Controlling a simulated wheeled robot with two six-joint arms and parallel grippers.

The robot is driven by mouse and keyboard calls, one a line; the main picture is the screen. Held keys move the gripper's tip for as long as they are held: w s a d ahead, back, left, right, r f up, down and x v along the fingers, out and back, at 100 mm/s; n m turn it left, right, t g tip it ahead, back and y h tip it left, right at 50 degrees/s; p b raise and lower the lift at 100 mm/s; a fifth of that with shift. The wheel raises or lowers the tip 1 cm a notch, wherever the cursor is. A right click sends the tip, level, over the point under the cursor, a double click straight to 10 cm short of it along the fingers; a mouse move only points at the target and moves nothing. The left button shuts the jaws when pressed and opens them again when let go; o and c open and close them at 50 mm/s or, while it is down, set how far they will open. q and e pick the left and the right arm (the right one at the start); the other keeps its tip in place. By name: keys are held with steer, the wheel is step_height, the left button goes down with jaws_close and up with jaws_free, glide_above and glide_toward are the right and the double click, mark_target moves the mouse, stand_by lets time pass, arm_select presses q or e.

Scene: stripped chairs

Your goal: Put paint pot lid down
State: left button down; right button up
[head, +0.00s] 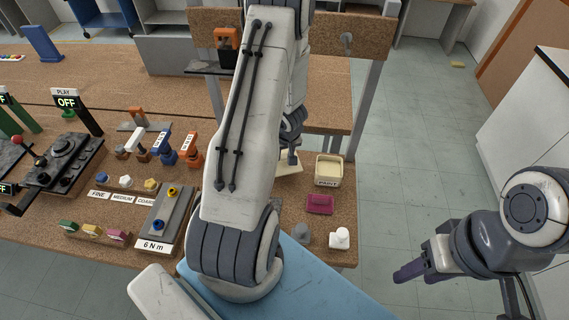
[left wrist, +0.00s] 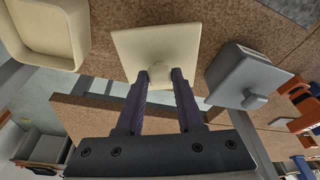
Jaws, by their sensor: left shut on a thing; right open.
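The paint pot lid (left wrist: 155,45) is a cream square plate with a small round knob. My left gripper (left wrist: 160,84) is shut on the knob in the left wrist view. In the head view the lid (head: 291,168) shows partly behind my left arm, just left of the paint pot. The paint pot (head: 328,182), cream and labelled PAINT, stands uncovered on the bench; it also shows in the left wrist view (left wrist: 78,22). I cannot tell whether the lid touches the bench. My right gripper (head: 398,275) is open and empty, off the bench at the right.
A grey lidded box (left wrist: 235,75) stands beside the lid. A magenta block (head: 320,204), a grey piece (head: 303,234) and a white piece (head: 339,239) sit near the bench's right edge. Tools and a grey tray (head: 168,215) fill the left. My left arm hides the middle.

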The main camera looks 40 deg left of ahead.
mark_target(285, 159)
arm_select(q)
step_height(285, 159, down, 4)
steer(key=shift+r+b, duration=0.1)
steer(key=shift+b, duration=1.1)
steer(key=shift+r, duration=0.2)
steer(key=shift+f, duration=0.2)
steer(key=c, duration=0.5)
jaws_free()
steer(key=shift+c, duration=0.2)
